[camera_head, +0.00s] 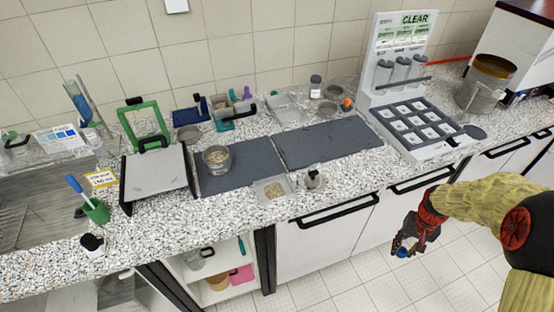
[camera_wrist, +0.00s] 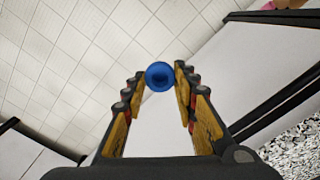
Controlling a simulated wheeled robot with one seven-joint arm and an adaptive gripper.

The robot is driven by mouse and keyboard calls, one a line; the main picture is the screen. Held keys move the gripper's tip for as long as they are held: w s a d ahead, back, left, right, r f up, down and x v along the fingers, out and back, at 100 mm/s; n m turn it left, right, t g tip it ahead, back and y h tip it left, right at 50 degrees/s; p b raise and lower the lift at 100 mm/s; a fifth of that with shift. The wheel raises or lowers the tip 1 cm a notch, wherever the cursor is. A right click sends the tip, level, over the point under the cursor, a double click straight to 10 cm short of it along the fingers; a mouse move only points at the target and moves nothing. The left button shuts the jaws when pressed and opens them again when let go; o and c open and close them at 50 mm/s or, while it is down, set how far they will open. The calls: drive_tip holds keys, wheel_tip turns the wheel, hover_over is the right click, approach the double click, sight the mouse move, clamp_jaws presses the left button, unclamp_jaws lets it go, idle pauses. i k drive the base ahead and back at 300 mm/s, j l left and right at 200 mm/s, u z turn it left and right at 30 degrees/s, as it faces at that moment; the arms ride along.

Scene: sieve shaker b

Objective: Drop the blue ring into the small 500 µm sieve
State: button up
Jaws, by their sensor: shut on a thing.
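My gripper (camera_head: 407,246) is out in front of the counter at the right, over the floor and lower than the worktop. It is shut on the blue ring (camera_head: 401,252). In the wrist view the ring (camera_wrist: 159,75) sits between the fingertips of my gripper (camera_wrist: 159,78), apart from any sieve. A small round metal sieve (camera_head: 217,164) with tan grains in it stands on the left dark mat, far to the left of my gripper. I cannot read a mesh size on it. Larger metal sieves (camera_head: 481,98) stand at the back right.
Dark mats (camera_head: 325,145) lie along the counter. A white tray of square cells (camera_head: 420,130) stands to the right, under a CLEAR sign. A small grain dish (camera_head: 272,190) and a small jar (camera_head: 313,179) stand near the front edge. A drawer handle (camera_head: 338,210) sticks out below the worktop.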

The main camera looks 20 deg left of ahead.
sight(216, 159)
drive_tip(key=l+u, duration=0.2)
drive_tip(key=u, duration=0.25)
drive_tip(key=l+u, duration=0.2)
drive_tip(key=u, duration=0.25)
drive_tip(key=l+u, duration=0.15)
drive_tip(key=u, duration=0.3)
